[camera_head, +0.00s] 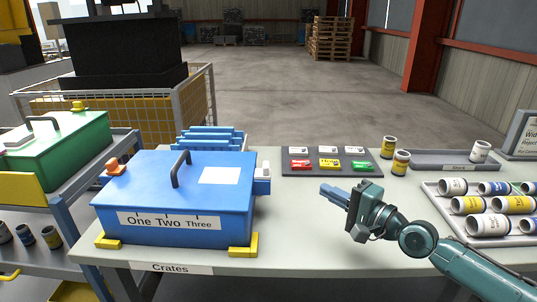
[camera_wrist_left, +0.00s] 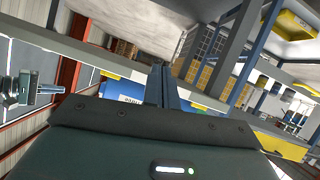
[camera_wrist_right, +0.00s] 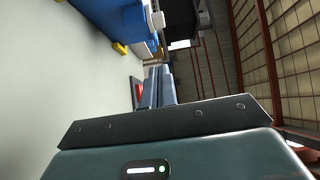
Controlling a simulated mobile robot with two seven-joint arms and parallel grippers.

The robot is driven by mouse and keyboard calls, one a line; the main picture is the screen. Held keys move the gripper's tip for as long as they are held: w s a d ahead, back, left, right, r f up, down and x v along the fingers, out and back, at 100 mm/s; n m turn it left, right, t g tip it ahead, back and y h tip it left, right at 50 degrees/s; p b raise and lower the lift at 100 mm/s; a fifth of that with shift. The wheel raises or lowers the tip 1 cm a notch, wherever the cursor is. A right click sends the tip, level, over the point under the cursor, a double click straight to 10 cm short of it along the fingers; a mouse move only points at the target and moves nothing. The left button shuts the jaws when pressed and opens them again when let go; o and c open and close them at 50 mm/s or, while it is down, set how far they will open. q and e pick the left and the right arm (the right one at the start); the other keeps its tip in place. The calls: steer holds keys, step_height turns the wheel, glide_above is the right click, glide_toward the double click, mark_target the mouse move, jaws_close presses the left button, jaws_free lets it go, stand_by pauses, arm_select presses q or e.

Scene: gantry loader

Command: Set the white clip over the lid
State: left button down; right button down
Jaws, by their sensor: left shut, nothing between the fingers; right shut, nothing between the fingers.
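The blue crate (camera_head: 180,230) with its blue lid (camera_head: 145,172) stands on the table, a dark handle on top. The lid looks closed. The white clip (camera_head: 262,178) is at the crate's right side near the lid's edge; whether it overlaps the lid I cannot tell. It also shows in the right wrist view (camera_wrist_right: 158,19). An orange clip (camera_head: 114,167) is at the lid's left edge. My right gripper (camera_head: 326,191) is shut and empty, above the table to the right of the white clip and apart from it. My left gripper (camera_wrist_left: 162,82) is shut and empty, outside the head view.
Yellow corner blocks (camera_head: 243,246) hold the crate's base. A dark tray (camera_head: 334,169) with coloured blocks lies behind my right gripper. Cans (camera_head: 401,162) and a can tray (camera_head: 447,222) stand at right. A green crate (camera_head: 70,145) is on the left rack. The table's front middle is clear.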

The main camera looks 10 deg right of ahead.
arm_select(q)
steer(key=shift+w, duration=0.1)
arm_select(e)
steer(key=shift+w+d+r, duration=0.2)
steer(key=shift+w+r, duration=0.05)
steer(key=shift+r, duration=0.1)
